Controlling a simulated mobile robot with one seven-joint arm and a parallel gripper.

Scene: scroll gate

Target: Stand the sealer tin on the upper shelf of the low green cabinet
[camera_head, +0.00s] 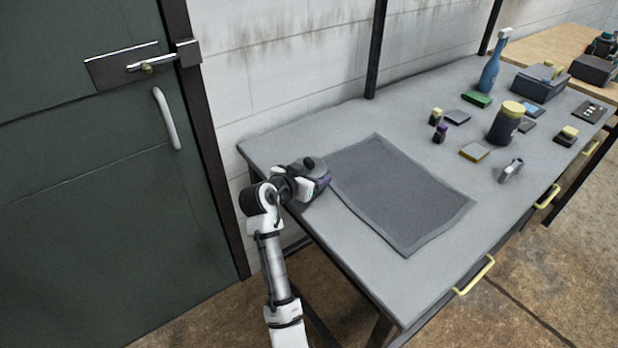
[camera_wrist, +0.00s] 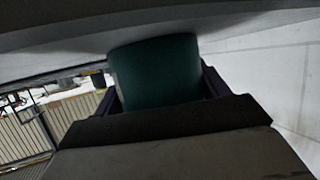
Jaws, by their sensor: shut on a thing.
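My gripper (camera_head: 322,181) is at the left end of the grey workbench, low over or beside its near left edge; the height is hard to judge. In the wrist view its two fingers are closed on a dark green rounded thing (camera_wrist: 155,72), which looks like the sealer tin. No label shows, and its far end is hidden. In the head view my gripper hides most of it. I cannot make out a low green cabinet with shelves in either view.
A grey mat (camera_head: 395,190) lies on the workbench (camera_head: 285,135) beside my gripper. A dark jar with a yellow lid (camera_head: 507,122), a blue bottle (camera_head: 489,72) and several small items stand farther right. A tall dark green door (camera_head: 90,190) with a bolt and handle is at left.

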